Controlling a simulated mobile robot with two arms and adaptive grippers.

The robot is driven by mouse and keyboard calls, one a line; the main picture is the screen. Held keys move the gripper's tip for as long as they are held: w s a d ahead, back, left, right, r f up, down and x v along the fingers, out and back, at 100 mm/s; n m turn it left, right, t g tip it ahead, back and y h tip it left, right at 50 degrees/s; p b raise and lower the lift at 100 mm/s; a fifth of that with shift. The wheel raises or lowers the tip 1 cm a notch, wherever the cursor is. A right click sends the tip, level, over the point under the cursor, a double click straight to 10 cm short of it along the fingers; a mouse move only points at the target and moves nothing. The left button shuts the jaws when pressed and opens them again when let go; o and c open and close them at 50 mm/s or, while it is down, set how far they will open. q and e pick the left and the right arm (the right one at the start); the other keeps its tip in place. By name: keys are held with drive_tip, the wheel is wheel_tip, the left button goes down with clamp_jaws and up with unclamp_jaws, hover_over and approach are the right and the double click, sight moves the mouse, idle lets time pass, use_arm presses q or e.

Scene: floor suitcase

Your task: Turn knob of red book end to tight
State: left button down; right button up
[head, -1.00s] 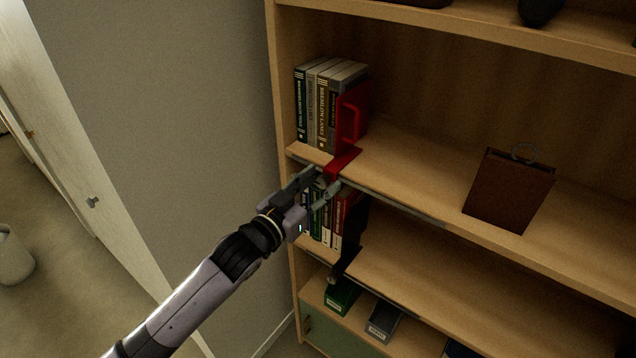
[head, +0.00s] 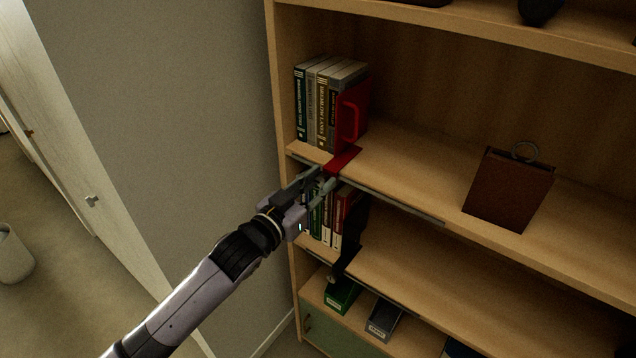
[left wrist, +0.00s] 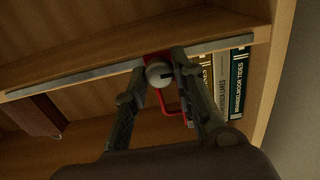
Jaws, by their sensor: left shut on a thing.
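The red book end (head: 350,118) stands upright on the upper shelf, against the right side of a row of books. Its red clamp part (head: 342,160) reaches over the shelf's front edge. In the left wrist view, its round grey knob (left wrist: 158,74) shows below the red bracket, with a dark slot mark on its right side. My left gripper (head: 326,180) is at the shelf's front edge, under the clamp, and its fingers are shut on the knob. In the head view the fingers hide the knob. My right gripper is in neither view.
Upright books (head: 318,100) stand left of the book end. A brown book-like object with a ring (head: 508,190) stands further right on that shelf. On the shelf below are more books and a black book end (head: 350,240). The shelf between is clear.

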use_arm(q)
drive_tip(key=shift+m, duration=0.3)
drive_tip(key=m+p, duration=0.1)
drive_tip(key=m, duration=0.2)
drive_tip(key=shift+m, duration=0.4)
drive_tip(key=m, duration=0.4)
drive_tip(key=shift+p, duration=0.4)
drive_tip(key=m+p, duration=0.1)
drive_tip(key=m, duration=0.4)
drive_tip(key=shift+d+m, duration=0.1)
drive_tip(key=shift+m, duration=0.3)
drive_tip(key=shift+s+f+m, duration=0.1)
drive_tip(key=shift+f+m, duration=0.05)
drive_tip(key=shift+m, duration=1.65)
drive_tip(key=c, duration=1.4)
unclamp_jaws()
drive_tip(key=shift+o, duration=0.2)
